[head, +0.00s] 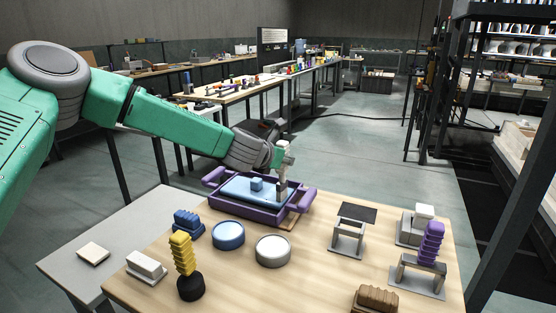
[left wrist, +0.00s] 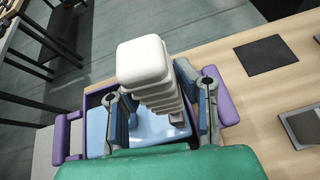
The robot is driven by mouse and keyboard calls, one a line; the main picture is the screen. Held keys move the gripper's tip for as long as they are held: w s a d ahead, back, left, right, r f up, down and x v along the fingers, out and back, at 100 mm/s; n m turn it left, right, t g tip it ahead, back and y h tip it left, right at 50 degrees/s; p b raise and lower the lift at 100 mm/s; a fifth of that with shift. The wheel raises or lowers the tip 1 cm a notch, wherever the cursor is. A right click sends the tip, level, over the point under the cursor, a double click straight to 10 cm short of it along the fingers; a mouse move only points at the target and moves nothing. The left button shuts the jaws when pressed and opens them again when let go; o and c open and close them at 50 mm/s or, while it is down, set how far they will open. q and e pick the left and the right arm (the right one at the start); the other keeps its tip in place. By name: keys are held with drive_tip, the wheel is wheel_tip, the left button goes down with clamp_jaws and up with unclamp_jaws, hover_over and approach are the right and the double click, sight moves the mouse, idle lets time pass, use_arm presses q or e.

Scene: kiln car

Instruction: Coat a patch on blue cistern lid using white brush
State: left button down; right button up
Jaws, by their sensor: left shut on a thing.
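The blue cistern lid (head: 237,188), a light blue slab with a small raised block, lies in a purple tray (head: 238,208) with side handles. My left gripper (head: 280,155) is shut on the white brush (head: 285,172), above the right part of the lid. The brush is roughly upright, its greyish lower end at the lid; I cannot tell whether it touches. In the left wrist view, the brush's ribbed white handle (left wrist: 145,62) stands between the fingers (left wrist: 160,104), with the lid (left wrist: 158,126) behind. My right gripper is not in view.
In front of the tray are a blue round tin (head: 228,235) and a grey-white one (head: 273,251). A yellow-handled brush (head: 182,254) stands front left. A small stand (head: 348,240) and a purple-handled brush (head: 431,243) are at right. The wooden table between them is clear.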

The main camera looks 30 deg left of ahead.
sight(282, 141)
use_arm(q)
drive_tip(key=shift+a, duration=0.3)
drive_tip(key=shift+a+r+p, duration=0.1)
drive_tip(key=shift+r+p, duration=0.35)
drive_tip(key=shift+r, duration=0.1)
drive_tip(key=r+p, duration=0.2)
drive_tip(key=r, duration=0.1)
drive_tip(key=r+p, duration=0.1)
drive_tip(key=shift+d+r, duration=0.25)
drive_tip(key=shift+r+p, duration=0.3)
drive_tip(key=shift+p, duration=0.05)
drive_tip(key=shift+a, duration=0.1)
drive_tip(key=shift+f, duration=0.1)
drive_tip(key=shift+r+p, duration=1.1)
drive_tip(key=shift+r, duration=0.45)
drive_tip(key=shift+f, duration=0.1)
